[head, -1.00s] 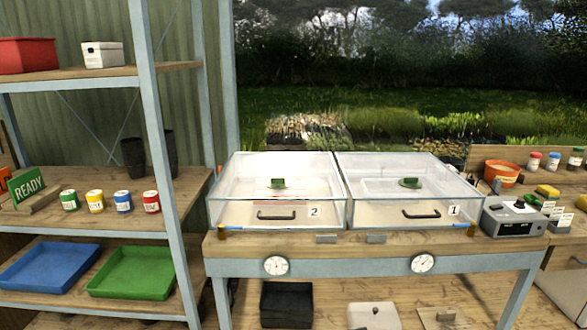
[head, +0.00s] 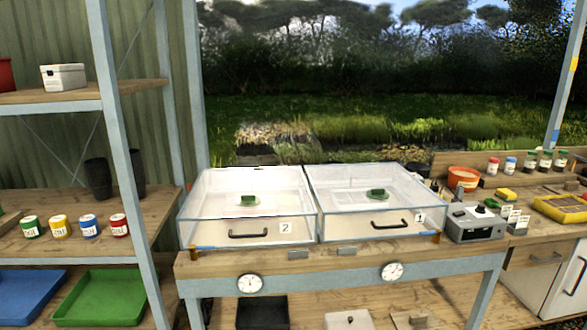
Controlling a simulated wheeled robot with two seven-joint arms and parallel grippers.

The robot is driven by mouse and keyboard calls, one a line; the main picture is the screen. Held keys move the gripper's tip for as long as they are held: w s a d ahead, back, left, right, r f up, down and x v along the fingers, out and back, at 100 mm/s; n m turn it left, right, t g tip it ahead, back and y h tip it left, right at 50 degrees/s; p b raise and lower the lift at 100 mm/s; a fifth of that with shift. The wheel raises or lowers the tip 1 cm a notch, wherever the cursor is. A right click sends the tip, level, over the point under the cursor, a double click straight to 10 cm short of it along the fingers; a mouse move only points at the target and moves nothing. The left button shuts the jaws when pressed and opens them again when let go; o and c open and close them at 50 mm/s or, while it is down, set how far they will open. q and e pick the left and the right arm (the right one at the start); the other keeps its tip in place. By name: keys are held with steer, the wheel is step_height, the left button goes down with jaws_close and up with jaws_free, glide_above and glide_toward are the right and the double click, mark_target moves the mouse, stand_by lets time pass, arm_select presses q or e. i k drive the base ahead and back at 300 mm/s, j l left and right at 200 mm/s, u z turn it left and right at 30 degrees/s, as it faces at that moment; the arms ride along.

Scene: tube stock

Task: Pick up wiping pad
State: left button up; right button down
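A small yellow block (head: 506,195) that looks like a wiping pad lies on the right-hand wooden bench. It is just behind small white label cards and to the right of the grey box with a knob. It is too small in the picture to make out its texture. Neither of my grippers shows in the head view.
Two clear-lidded cases, number 2 (head: 247,205) and number 1 (head: 365,203), stand on the middle table (head: 330,262). The grey control box (head: 475,222), an orange pot (head: 463,178) and a yellow tray (head: 545,212) are to the right. A shelf post (head: 125,150) stands left.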

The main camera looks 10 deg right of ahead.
mark_target(508, 196)
steer(key=z, duration=1.45)
